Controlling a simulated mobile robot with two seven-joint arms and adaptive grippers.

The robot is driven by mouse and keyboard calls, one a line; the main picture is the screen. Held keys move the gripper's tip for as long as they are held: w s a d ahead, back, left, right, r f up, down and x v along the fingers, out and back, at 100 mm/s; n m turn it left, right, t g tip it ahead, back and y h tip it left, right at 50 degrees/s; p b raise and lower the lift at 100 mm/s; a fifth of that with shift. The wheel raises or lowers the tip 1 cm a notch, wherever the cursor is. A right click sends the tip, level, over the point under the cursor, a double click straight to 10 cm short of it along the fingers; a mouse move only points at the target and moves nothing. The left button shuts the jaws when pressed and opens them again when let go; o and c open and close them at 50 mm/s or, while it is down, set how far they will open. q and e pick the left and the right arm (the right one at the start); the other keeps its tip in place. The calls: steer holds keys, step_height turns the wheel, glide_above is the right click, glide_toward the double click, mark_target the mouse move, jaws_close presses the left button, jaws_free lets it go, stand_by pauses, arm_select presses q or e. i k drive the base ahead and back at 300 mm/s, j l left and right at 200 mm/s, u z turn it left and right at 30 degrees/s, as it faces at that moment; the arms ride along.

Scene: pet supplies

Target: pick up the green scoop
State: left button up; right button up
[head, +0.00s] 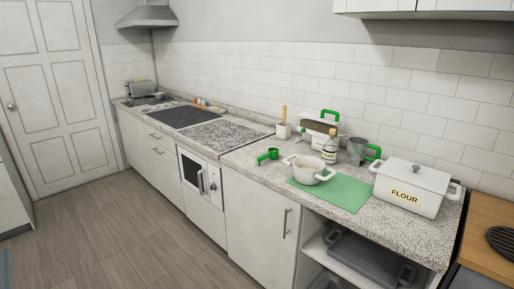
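The green scoop (268,155) lies on the speckled countertop (240,158), left of a white two-handled pot (311,171). It looks like a small cup with a short handle. It stands apart from the pot. Neither of my grippers shows in the head view, so I cannot see their state.
The pot stands on a green mat (345,194). A white flour bin (411,187) stands to the right. The wooden floor (120,235) in front is clear.

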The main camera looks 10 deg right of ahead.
mark_target(272, 152)
steer(key=i+z, duration=0.25)
steer(key=i, duration=0.25)
steer(key=i+j+z, duration=0.1)
steer(key=i+z, duration=0.2)
steer(key=i, duration=0.15)
steer(key=i+j+z, duration=0.25)
steer(key=i, duration=0.25)
